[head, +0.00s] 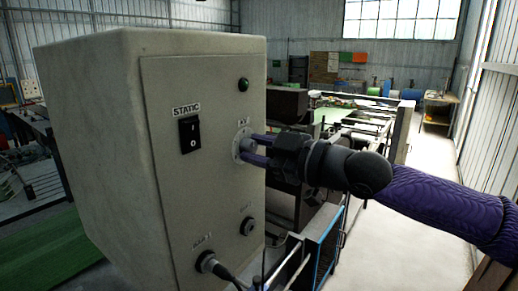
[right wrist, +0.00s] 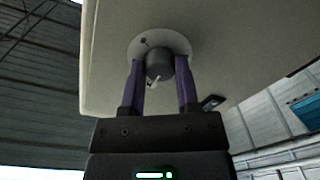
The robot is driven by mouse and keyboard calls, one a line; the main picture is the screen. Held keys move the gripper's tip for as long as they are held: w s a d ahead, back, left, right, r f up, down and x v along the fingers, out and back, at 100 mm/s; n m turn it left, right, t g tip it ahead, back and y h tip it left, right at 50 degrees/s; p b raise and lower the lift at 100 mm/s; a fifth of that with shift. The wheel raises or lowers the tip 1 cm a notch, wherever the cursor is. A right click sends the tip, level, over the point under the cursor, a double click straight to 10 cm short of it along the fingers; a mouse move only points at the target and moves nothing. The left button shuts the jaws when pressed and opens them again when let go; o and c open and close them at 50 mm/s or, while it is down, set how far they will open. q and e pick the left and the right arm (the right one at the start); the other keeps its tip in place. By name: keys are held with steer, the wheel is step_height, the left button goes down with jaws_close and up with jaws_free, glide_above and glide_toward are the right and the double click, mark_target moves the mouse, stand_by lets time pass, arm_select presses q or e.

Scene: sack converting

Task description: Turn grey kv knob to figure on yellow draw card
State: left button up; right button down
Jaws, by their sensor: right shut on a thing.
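The grey kV knob (right wrist: 159,66) sits on a round pale dial plate (right wrist: 176,40) on the front of the beige cabinet (head: 160,105). A white pointer mark shows on the knob in the right wrist view. In the head view my right gripper (head: 250,150) reaches in from the right, its purple fingers at the dial and covering much of the knob. In the right wrist view the gripper (right wrist: 160,72) has one finger on each side of the knob and is shut on it. The dial's figures are too small to read. I see no yellow draw card. My left gripper is out of view.
A black STATIC rocker switch (head: 189,135) and a green lamp (head: 243,85) are on the same panel. Below are a small black fitting (head: 247,226) and a cable plug (head: 207,262). Machinery with a blue-edged frame (head: 325,245) stands behind; open floor lies right.

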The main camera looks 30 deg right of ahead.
steer(key=shift+m, duration=0.3)
steer(key=m+b, duration=0.1)
steer(key=m, duration=0.4)
steer(key=shift+m, duration=0.3)
steer(key=m, duration=0.2)
steer(key=shift+m, duration=0.3)
steer(key=shift+m+t, duration=0.3)
steer(key=shift+m, duration=1.2)
steer(key=shift+c, duration=1.7)
jaws_free()
steer(key=shift+s, duration=0.1)
